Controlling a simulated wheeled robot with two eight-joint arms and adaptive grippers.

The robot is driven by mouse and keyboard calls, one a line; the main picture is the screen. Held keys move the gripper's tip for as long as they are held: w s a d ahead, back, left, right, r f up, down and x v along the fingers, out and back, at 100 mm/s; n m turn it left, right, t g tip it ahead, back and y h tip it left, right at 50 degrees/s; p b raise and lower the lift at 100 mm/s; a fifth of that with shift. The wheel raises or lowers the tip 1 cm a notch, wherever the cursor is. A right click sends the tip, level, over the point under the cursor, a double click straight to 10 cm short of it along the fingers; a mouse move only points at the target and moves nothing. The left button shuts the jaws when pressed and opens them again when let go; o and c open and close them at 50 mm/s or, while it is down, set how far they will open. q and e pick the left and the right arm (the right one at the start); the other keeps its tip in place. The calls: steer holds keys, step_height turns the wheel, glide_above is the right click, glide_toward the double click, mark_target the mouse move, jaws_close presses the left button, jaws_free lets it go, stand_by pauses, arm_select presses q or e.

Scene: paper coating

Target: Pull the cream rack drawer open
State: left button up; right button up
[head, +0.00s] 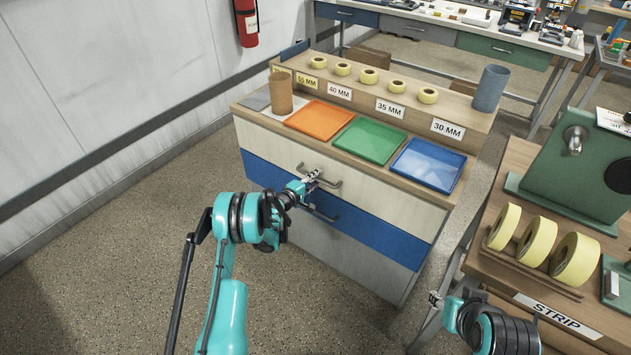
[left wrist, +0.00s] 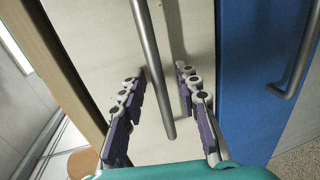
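The cream drawer (head: 385,196) is the top drawer of the rack and looks shut, its front in line with the blue drawer below. It has a grey metal bar handle (head: 333,183). My left gripper (head: 312,178) is at this handle. In the left wrist view, the handle (left wrist: 153,70) runs between the two spread fingers of my left gripper (left wrist: 157,100), with a gap on each side. The cream front (left wrist: 95,60) is behind it. My right gripper (head: 436,298) is at the lower right, away from the rack; its fingers are too small to judge.
The blue drawer (head: 365,229) with its own handle (left wrist: 297,60) is just below. Orange (head: 319,120), green (head: 369,142) and blue (head: 428,165) trays lie on the rack's top. The strip table (head: 520,290) stands at the right. The floor (head: 130,250) at left is clear.

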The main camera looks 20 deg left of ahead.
arm_select(q)
jaws_close()
stand_by(0.4)
